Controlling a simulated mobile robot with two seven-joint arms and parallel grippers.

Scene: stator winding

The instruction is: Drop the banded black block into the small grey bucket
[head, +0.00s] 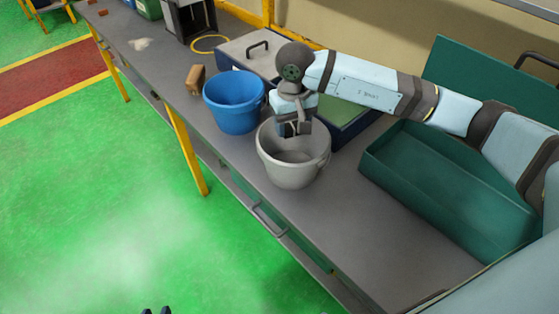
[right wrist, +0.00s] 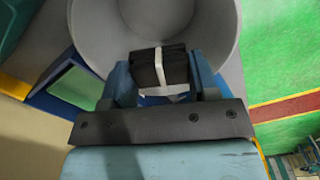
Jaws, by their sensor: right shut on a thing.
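The banded black block (right wrist: 150,68), dark with a pale band, is held between the two blue fingers of my right gripper (right wrist: 160,75) in the right wrist view. In the head view my right gripper (head: 294,128) points down over the mouth of the small grey bucket (head: 290,172), near its back rim. The block is hard to make out there. The bucket stands upright on the bench, and its visible inside looks empty. Of my left gripper (head: 156,311) only two dark fingertips show at the bottom edge of the head view, with a gap between them, away from the bench.
A blue bucket (head: 234,101) stands left of the grey one, with a brown block (head: 195,79) beyond it. A green open box (head: 440,190) lies to the right. A grey-lidded case (head: 250,50) is behind. The front bench surface (head: 340,225) is clear.

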